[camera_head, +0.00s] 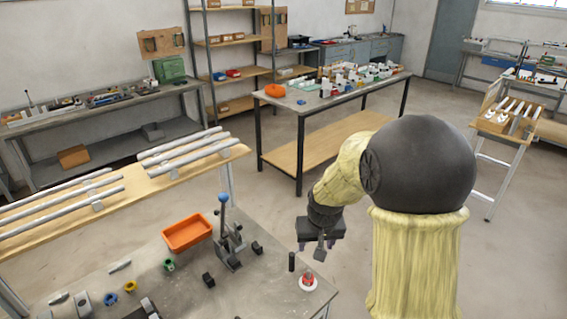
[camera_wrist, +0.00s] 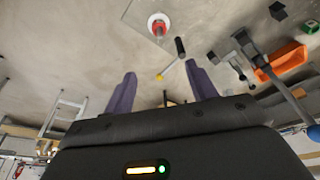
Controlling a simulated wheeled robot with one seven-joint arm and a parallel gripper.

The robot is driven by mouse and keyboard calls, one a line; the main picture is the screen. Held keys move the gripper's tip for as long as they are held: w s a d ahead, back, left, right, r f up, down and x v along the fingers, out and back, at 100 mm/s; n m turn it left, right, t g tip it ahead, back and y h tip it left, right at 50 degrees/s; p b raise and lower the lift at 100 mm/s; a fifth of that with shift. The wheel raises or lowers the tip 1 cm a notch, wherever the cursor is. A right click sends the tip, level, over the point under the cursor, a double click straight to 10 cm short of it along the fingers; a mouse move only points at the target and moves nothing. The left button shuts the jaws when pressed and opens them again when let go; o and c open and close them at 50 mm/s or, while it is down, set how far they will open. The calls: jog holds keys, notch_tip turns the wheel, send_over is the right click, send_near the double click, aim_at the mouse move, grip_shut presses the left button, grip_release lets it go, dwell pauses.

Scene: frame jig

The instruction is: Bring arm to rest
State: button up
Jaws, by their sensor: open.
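My gripper (camera_head: 321,245) hangs in the air near the right edge of the grey worktable (camera_head: 180,255). In the wrist view my gripper (camera_wrist: 166,85) shows two purple fingers set wide apart, with nothing held between them. My arm, in a yellow cover with a dark round joint, fills the right of the head view.
A red button on a white base (camera_head: 308,282) sits at the table's right corner. A lever clamp with a blue knob (camera_head: 228,240) stands beside an orange tray (camera_head: 187,232). Metal tubes lie on a wooden rack (camera_head: 120,195) behind. The floor (camera_head: 270,215) between the benches is clear.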

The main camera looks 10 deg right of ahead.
jog(key=s, duration=1.5)
jog(key=shift+s+r+g, duration=0.3)
jog(key=shift+s+r, duration=0.05)
jog(key=shift+s, duration=0.05)
